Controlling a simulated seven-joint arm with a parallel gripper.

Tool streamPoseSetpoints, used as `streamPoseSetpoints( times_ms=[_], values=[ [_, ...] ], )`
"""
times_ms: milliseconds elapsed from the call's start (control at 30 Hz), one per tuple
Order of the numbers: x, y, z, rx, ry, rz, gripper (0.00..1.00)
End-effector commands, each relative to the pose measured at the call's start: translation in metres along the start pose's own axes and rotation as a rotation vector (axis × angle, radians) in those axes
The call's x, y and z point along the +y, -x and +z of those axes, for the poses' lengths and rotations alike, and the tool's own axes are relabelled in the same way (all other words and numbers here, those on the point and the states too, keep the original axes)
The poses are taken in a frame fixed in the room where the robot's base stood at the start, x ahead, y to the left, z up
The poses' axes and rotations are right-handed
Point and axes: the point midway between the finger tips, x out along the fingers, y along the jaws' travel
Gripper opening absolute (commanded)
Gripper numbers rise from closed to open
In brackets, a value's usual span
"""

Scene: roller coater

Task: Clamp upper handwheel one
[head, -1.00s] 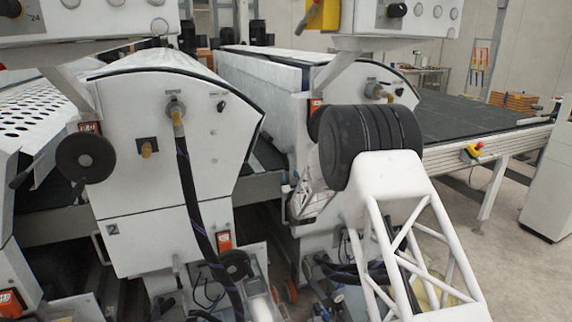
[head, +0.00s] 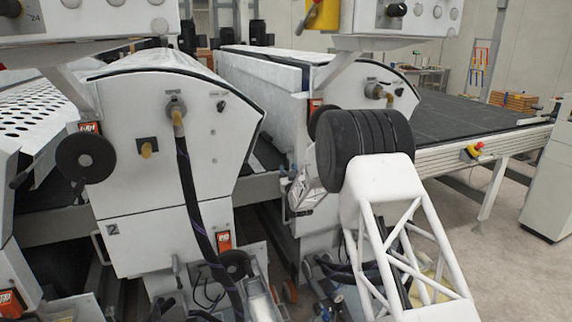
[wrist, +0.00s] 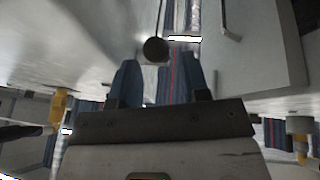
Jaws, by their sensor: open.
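In the head view a black upper handwheel (head: 85,158) is on the left end of the near machine. Another dark round wheel (head: 316,122) shows only in part behind my arm, on the second machine. I cannot tell which is upper handwheel one. In the wrist view a small dark round knob (wrist: 156,49) on a thin rod is just beyond my gripper (wrist: 155,80). Its two blue fingers are apart, with nothing seen held between them. The knob may be part of a handwheel. My arm hides the gripper's fingertips in the head view.
A lower dark wheel (head: 235,264) and a hanging black hose (head: 196,200) are on the near machine. Control boxes (head: 95,22) overhang above. The wrist view shows yellow fittings left (wrist: 60,105) and right (wrist: 300,143). Open floor lies at right (head: 510,265).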

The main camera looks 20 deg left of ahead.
Motion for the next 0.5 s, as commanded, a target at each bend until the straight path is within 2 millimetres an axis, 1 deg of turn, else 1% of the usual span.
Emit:
streamPoseSetpoints(
  times_ms=[200,400,500],
  values=[
    [0.000,-0.023,0.001,0.000,0.000,0.000,0.42],
    [0.000,-0.036,0.000,0.001,0.000,0.000,0.42],
    [0.000,-0.039,0.000,0.000,0.000,0.000,0.42]
  ],
)
